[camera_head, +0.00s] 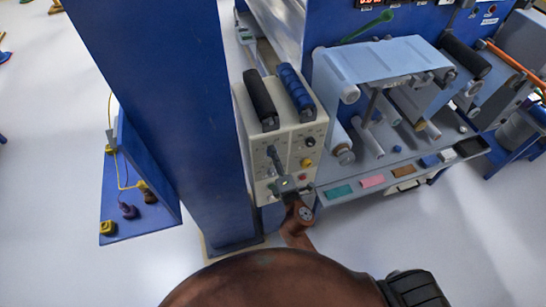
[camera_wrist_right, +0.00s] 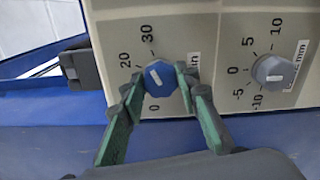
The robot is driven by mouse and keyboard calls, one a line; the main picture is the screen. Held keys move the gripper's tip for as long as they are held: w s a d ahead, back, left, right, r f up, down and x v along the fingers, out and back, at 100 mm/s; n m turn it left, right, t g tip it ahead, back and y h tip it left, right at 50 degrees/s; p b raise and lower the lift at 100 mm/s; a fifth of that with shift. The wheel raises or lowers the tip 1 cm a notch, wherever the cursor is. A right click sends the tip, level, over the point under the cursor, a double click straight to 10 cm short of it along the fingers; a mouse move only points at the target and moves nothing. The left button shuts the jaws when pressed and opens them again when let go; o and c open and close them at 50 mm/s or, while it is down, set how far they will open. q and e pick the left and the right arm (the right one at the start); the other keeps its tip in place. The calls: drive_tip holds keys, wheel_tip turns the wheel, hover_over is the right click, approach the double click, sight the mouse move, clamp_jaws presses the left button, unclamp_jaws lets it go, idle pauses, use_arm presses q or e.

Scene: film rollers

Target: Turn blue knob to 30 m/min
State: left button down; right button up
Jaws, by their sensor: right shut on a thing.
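The blue knob (camera_wrist_right: 160,78) sits on a cream control panel (camera_wrist_right: 220,60), beside a printed scale with 0 below, 20 at left and 30 above. Its white mark seems to lean toward the upper left, around the 20 to 30 side; the exact reading is unclear. My right gripper (camera_wrist_right: 160,80) has its green-padded fingers on either side of the knob, shut on it. In the head view, my right gripper (camera_head: 290,190) is at the lower front of the cream box (camera_head: 262,182) and hides the knob. My left gripper is not in view.
A grey knob (camera_wrist_right: 274,72) with a mm scale is to the right. In the head view, a black roller (camera_head: 260,98) and a blue roller (camera_head: 296,88) lie on the box. A blue column (camera_head: 170,100) stands left; a roller machine (camera_head: 380,60) stands right.

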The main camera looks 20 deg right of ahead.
drive_tip(key=shift+m, duration=0.8)
drive_tip(key=o, duration=1.2)
drive_tip(key=shift+c, duration=0.2)
drive_tip(key=s, duration=0.7)
drive_tip(key=shift+s, duration=0.3)
drive_tip(key=shift+d, duration=0.1)
